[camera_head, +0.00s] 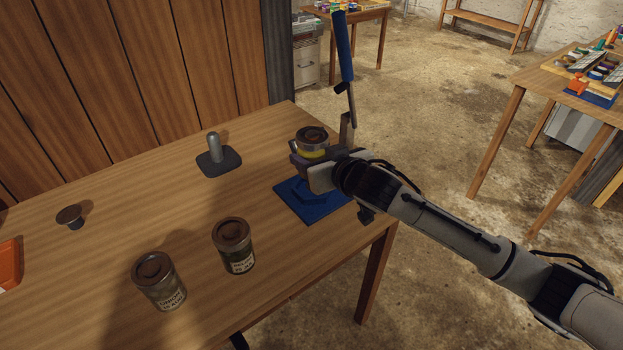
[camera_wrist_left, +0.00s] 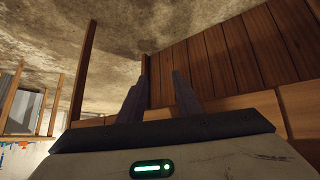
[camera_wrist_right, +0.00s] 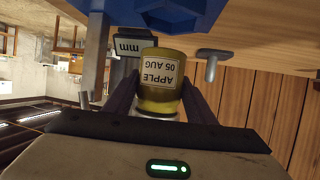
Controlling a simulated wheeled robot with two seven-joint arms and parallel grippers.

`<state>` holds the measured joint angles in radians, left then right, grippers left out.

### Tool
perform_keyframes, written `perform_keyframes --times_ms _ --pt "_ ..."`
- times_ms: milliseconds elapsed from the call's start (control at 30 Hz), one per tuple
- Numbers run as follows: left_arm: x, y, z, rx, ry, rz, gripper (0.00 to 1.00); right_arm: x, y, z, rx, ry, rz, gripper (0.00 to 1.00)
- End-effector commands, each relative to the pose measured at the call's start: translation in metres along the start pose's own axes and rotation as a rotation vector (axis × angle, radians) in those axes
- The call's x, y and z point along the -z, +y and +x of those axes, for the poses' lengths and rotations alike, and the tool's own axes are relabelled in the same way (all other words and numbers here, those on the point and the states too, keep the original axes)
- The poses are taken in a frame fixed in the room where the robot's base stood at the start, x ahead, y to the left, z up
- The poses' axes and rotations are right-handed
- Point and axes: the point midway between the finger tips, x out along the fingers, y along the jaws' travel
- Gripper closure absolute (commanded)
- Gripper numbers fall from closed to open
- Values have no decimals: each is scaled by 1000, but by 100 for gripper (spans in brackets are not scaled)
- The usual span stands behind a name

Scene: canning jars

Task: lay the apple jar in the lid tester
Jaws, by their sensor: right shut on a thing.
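The apple jar (camera_head: 314,150) is yellow with a dark lid. My right gripper (camera_head: 303,166) is shut on it, holding it upright above the table. In the right wrist view the jar (camera_wrist_right: 158,75) is between the fingers, its label reading "APPLE 05 AUG", upside down in that picture. The lid tester has a blue base (camera_head: 297,200) at the table's right edge, partly hidden by my right arm, and a raised lever with a blue handle (camera_head: 344,45). The jar is over the base's far part, apart from it. My left gripper (camera_wrist_left: 160,100) is open and empty, outside the head view.
Two brown-lidded jars (camera_head: 160,282) (camera_head: 235,247) stand at the front of the table. A grey stand with a short post (camera_head: 217,160) is farther back. A small dark knob-like thing (camera_head: 70,216) and an orange object (camera_head: 9,264) are at left. The middle is clear.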

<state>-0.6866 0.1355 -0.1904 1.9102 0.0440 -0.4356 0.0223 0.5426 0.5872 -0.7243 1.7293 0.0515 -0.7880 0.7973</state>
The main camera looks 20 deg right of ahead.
Motion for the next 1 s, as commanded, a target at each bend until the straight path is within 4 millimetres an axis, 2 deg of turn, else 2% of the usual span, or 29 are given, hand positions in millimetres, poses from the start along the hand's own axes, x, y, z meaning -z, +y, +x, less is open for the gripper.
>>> perform_keyframes --times_ms 100,267,500,867,900,1000 --pt "-4 0 1 0 -5 -1 69 -14 0 6 1 4 0 85" --pt "-5 0 1 0 -6 -1 69 -23 0 10 1 5 0 85" --pt "-7 0 4 0 -6 -1 69 -52 0 22 0 4 -1 85" --pt "-8 0 5 0 -5 -1 69 -56 -1 24 1 6 0 85" --pt "-7 0 6 0 -4 -1 69 -58 0 24 0 2 0 48" --pt "-5 0 6 0 -1 0 69 -58 0 24 0 2 0 31"
